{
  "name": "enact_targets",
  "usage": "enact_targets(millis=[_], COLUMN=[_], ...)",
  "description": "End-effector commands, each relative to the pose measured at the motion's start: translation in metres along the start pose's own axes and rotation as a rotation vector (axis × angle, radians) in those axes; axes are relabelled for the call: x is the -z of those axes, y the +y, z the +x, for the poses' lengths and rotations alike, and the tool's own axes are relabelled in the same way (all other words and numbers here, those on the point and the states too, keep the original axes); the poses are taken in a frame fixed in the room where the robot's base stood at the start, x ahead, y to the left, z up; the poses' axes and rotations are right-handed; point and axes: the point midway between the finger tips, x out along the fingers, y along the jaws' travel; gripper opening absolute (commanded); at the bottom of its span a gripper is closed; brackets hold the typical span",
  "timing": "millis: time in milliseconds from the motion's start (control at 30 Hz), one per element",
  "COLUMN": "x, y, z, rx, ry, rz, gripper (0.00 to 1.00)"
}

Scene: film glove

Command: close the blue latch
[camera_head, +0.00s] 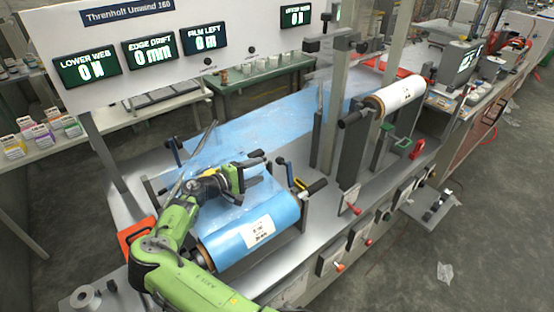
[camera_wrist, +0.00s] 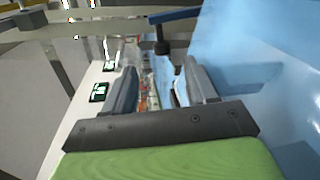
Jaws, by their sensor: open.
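A blue latch handle (camera_head: 290,174) stands upright at the near side of the film path, just right of my gripper. A second blue handle (camera_head: 173,146) stands on the far left side of the machine. My gripper (camera_head: 266,168) is open and empty above the blue film, with its fingers pointing right toward the nearer handle, apart from it. In the wrist view my gripper (camera_wrist: 162,78) has its two grey fingers apart, with nothing between them. A blue bar on a dark post (camera_wrist: 173,15) shows beyond the fingertips there; I cannot tell which handle it is.
A blue film roll (camera_head: 250,238) with a white label lies below my gripper. A black-tipped lever with yellow (camera_head: 313,187) stands right of the nearer blue handle. Grey uprights (camera_head: 340,100) and a white roll (camera_head: 398,96) are farther right. Display panels (camera_head: 205,37) hang behind.

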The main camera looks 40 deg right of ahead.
Motion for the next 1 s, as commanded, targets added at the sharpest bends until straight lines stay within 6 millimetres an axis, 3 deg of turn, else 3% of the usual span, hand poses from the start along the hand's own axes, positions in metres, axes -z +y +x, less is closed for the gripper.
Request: enact_targets(millis=[300, 500, 867, 1000], x=[-0.001, 0.0, 0.0, 0.0], y=[-0.001, -0.002, -0.001, -0.001], z=[0.083, 0.119, 0.128, 0.128], rx=[0.002, 0.003, 0.003, 0.003], ry=[-0.003, 0.0, 0.001, 0.001], rz=[-0.001, -0.001, 0.0, 0.0], gripper=[0.57, 0.57, 0.57, 0.36])
